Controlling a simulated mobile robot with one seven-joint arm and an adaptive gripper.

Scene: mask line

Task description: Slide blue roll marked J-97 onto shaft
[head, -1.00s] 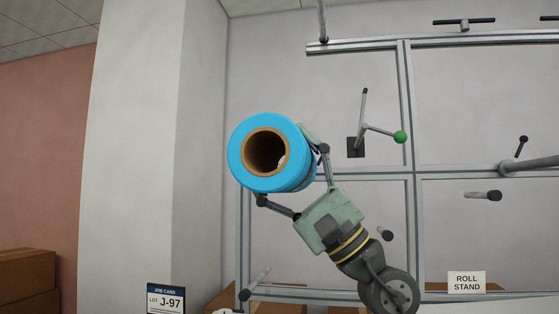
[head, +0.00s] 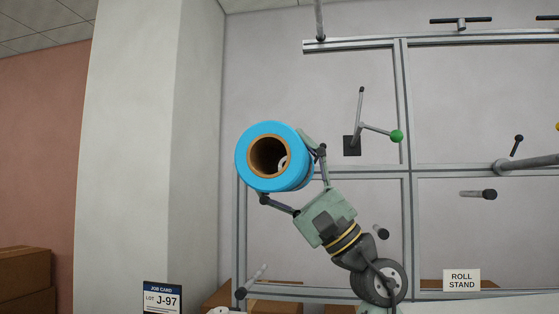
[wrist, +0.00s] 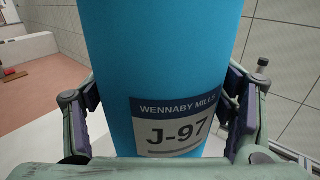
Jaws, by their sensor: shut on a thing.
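The blue roll (head: 247,165) has a brown hollow core facing the head camera. In the wrist view the roll (wrist: 150,50) fills the middle, with a label reading WENNABY MILLS, J-97. My gripper (head: 288,170) is shut on the roll, its fingers on opposite sides, holding it in the air in front of the stand. Several grey bars project from the stand. A long one (head: 535,162) is at the right edge, and a shorter one (head: 474,194) is below it. I cannot tell which is the shaft. Something pale shows through the core.
The roll stand's metal frame (head: 404,110) spans the right half. A lever with a green knob (head: 397,136) sticks out right of the roll. A job card (head: 162,299) reads LOT J-97. A white pillar (head: 125,150) stands left, with boxes (head: 25,275) beyond.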

